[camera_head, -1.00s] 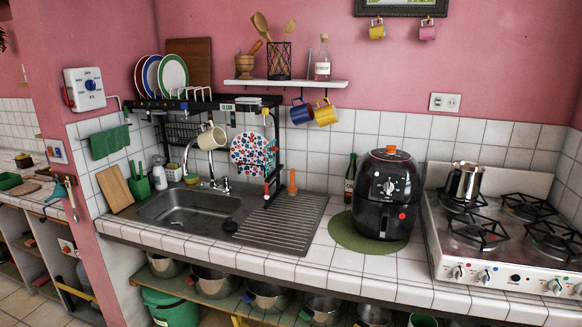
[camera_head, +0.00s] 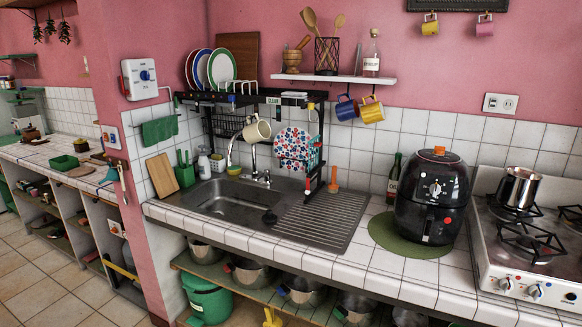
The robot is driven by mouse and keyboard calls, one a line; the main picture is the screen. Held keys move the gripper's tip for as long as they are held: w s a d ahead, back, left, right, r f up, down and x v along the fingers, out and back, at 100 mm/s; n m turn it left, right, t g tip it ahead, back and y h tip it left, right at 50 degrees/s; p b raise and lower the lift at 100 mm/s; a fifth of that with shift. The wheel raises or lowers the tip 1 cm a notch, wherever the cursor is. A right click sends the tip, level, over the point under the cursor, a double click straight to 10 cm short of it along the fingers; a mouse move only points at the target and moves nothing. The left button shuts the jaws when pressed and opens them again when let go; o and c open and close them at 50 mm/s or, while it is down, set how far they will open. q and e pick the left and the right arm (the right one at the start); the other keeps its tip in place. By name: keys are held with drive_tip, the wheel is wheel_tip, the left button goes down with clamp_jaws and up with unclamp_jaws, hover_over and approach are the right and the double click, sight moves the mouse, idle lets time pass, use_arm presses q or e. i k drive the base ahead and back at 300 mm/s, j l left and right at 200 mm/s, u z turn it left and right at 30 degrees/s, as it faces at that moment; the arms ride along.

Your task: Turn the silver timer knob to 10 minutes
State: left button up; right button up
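The black air fryer (camera_head: 408,212) stands on a round green mat (camera_head: 384,238) on the tiled counter, right of the sink. A small round silver knob (camera_head: 435,189) sits on the upper part of its front; I take it for the timer knob. Its markings are too small to read, so I cannot tell its setting. An orange knob (camera_head: 439,150) tops the fryer. Neither of my grippers is in view, and nothing touches the fryer.
A stove (camera_head: 490,262) with a silver pot (camera_head: 518,188) stands close to the fryer's right. A dark bottle (camera_head: 393,180) stands behind it on the left. Bare tiled counter (camera_head: 350,262) lies in front. Pots fill the open shelf below.

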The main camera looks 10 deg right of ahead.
sight(435, 188)
drive_tip(key=z, duration=1.3)
